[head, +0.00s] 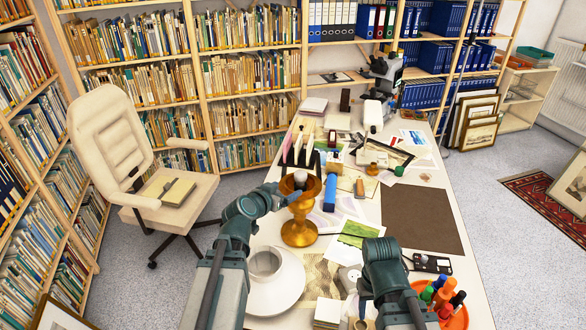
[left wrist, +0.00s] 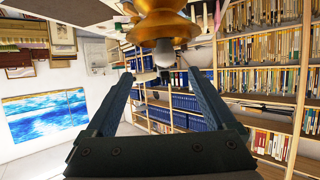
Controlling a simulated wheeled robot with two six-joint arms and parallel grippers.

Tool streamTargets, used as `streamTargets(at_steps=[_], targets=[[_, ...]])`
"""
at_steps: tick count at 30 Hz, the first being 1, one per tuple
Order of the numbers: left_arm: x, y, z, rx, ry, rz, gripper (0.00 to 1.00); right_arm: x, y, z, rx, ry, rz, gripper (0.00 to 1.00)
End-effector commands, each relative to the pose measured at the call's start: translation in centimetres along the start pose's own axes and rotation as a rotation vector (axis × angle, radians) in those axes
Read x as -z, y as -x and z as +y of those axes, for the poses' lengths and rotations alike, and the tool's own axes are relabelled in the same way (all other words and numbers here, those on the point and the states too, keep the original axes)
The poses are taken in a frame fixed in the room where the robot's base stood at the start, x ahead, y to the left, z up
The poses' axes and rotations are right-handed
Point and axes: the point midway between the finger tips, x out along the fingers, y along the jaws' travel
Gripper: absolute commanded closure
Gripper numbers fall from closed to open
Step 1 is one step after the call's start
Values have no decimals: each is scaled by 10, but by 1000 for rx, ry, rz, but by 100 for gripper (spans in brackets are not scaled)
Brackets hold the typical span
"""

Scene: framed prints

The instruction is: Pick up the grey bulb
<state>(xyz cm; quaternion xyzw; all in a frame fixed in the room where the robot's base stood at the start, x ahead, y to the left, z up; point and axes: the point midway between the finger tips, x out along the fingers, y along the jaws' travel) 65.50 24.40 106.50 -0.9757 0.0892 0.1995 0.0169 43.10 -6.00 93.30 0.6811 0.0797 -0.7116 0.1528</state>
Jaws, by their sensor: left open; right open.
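The grey bulb (head: 300,178) sits at the top of a golden-brown turned stand (head: 299,232) on the table. In the left wrist view the bulb (left wrist: 163,53) points down from the stand (left wrist: 160,22), as that view is turned over. My left gripper (head: 285,191) is beside the stand's top, close to the bulb. In its wrist view its two fingers (left wrist: 160,78) are spread, with the bulb between their lines near the tips and nothing held. My right gripper (head: 382,262) is over the table's right front; its fingers are mostly hidden by its own arm.
A white cup on a plate (head: 274,290) stands in front of the stand. A blue bottle (head: 330,193) is close on its right. A cream chair (head: 120,150) stands left.

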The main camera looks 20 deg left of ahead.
Motion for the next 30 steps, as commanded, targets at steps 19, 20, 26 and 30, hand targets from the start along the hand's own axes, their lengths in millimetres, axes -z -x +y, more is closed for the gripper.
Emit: streamTargets(at_steps=[19, 20, 26, 30], targets=[[1, -67, -6, 8, 0, 10, 11, 2, -27, -3, 0, 0, 0, 50], [1, -72, -6, 8, 0, 10, 11, 2, -29, -3, 0, 0, 0, 50], [3, -87, -5, 9, 1, 9, 11, 2, -33, -3, 0, 0, 0, 50], [3, -88, -5, 9, 1, 9, 11, 2, -33, -3, 0, 0, 0, 50]])
